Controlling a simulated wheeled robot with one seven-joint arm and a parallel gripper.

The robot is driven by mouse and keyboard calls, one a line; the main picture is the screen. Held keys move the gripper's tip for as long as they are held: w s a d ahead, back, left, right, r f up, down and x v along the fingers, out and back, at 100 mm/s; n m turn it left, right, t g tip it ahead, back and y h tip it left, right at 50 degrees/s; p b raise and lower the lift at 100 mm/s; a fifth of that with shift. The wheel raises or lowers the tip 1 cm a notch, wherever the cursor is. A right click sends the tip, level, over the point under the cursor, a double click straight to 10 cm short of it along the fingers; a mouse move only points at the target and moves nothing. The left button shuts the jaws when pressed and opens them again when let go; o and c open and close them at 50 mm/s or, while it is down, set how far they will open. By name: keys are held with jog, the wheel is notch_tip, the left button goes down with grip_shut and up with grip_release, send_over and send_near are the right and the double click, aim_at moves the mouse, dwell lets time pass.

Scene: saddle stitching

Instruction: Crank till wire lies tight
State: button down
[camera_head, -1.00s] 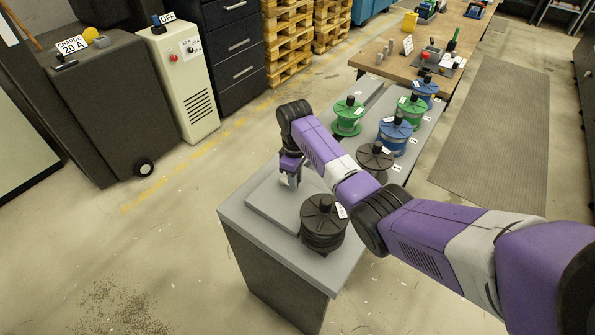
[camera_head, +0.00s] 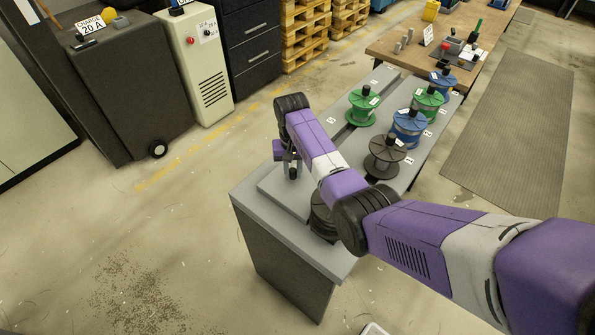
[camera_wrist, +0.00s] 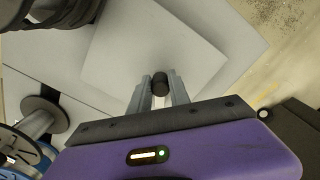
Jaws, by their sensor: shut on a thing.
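My gripper (camera_wrist: 160,92) is shut on a small dark round knob (camera_wrist: 160,80), which shows between its fingertips in the wrist view. In the head view my gripper (camera_head: 291,166) points down over the raised grey plate (camera_head: 275,190) on the grey stand (camera_head: 290,282). A black spool (camera_head: 321,222) stands on the same stand to the right of the gripper, partly hidden behind my arm. The rest of a crank below the knob is hidden, and I cannot make out any wire.
Beside the stand, a grey bench (camera_head: 350,147) carries a green spool (camera_head: 362,108), a dark spool (camera_head: 384,158), a blue spool (camera_head: 408,128) and others. A wooden table (camera_head: 400,46) with tools stands beyond. The floor left of the stand is clear.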

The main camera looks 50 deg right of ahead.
jog(key=w+m, duration=0.1)
jog(key=m, duration=0.2)
jog(key=shift+w+a+m+b, duration=0.3)
jog(key=shift+w+a, duration=0.05)
jog(key=shift+w+r+m+b, duration=0.1)
jog(key=shift+w+m+b, duration=0.35)
jog(key=shift+m, duration=0.75)
jog(key=shift+w, duration=0.15)
jog(key=c, duration=1.2)
grip_release()
notch_tip(320, 180, up, 8)
jog(key=shift+b, duration=0.4)
